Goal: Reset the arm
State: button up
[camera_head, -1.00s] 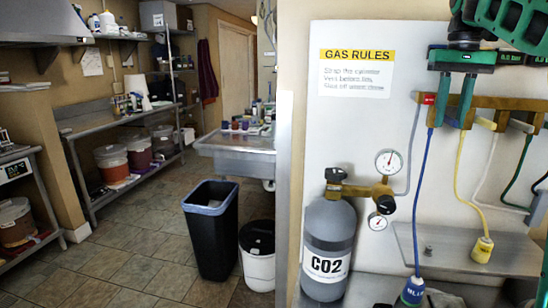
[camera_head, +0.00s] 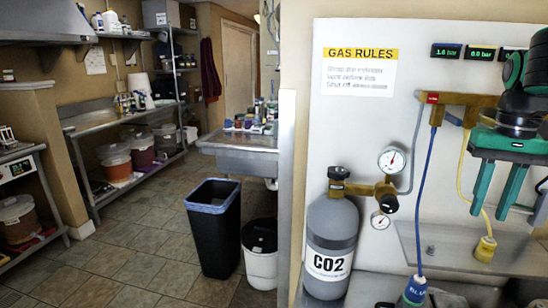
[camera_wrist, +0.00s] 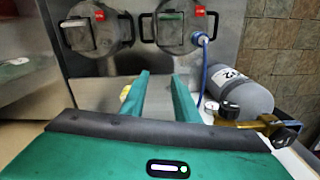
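My gripper (camera_head: 490,212) is at the right of the head view, in front of the gas panel (camera_head: 352,130). Its two green fingers point down and stand apart with nothing between them. In the wrist view the fingers (camera_wrist: 160,80) also stand apart and empty, and steel vessels show beyond them. My arm covers part of the manifold's right side in the head view.
The CO2 cylinder (camera_head: 330,235) with its gauges (camera_head: 391,160) stands left of my gripper. A blue hose (camera_head: 426,190) and a yellow hose (camera_head: 463,170) hang from the manifold (camera_head: 455,99). Two steel vessels (camera_wrist: 187,28) show in the wrist view. Floor (camera_head: 130,235) is open at left.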

jog(key=s+a+f+m, duration=0.1)
jog(key=s+a+f, duration=0.1)
jog(key=s+f, duration=1.4)
jog(key=shift+s+a+m, duration=0.3)
jog(key=shift+s+a, duration=0.05)
jog(key=shift+s, duration=0.5)
jog(key=shift+w+f, duration=0.3)
jog(key=shift+w, duration=0.3)
